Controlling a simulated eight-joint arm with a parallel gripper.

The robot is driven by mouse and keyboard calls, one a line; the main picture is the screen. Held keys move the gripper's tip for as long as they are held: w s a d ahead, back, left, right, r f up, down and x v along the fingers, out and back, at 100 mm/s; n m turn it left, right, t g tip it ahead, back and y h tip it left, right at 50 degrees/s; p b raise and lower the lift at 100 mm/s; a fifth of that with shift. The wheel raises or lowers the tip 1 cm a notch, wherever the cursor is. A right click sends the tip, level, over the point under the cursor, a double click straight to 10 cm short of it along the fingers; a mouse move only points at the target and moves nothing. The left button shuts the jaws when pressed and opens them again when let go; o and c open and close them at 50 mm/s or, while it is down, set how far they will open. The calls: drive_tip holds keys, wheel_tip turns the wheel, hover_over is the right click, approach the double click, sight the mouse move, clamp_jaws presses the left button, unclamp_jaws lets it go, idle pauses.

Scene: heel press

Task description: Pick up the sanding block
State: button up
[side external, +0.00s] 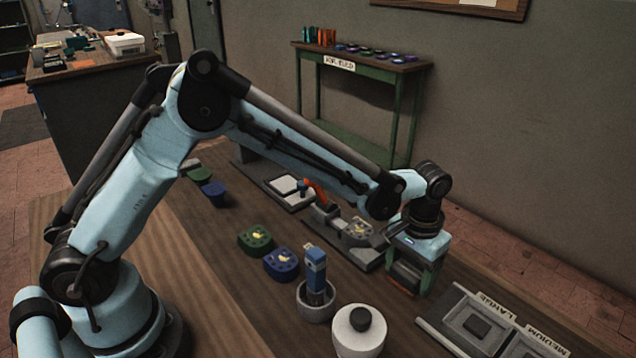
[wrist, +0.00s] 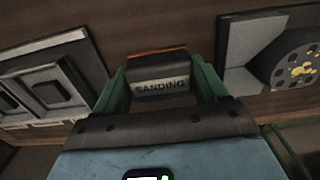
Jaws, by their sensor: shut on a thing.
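The sanding block (wrist: 160,86) is dark grey with an orange edge and a "SANDING" label. In the wrist view it sits between the two green fingers of my gripper (wrist: 162,92), which is shut on it. In the side view my gripper (side external: 410,280) is low at the right of the bench, with the dark sanding block (side external: 402,278) between its fingers. Whether the block touches the bench is hard to tell.
A tray labelled LARGE and MEDIUM (side external: 447,326) is at the front right. A press fixture (side external: 345,240) with an orange handle stands left of my gripper. A grey cup (side external: 316,304) with a blue tool and a white jar (side external: 360,338) are in front. Green (side external: 255,240) and blue (side external: 281,265) pieces lie left.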

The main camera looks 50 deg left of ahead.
sight(410, 268)
drive_tip(key=shift+r, duration=0.6)
wheel_tip(410, 268, up, 3)
drive_tip(key=shift+f, duration=0.1)
drive_tip(key=s+d+r, duration=0.7)
drive_tip(key=s, duration=0.2)
drive_tip(key=shift+s+d, duration=0.1)
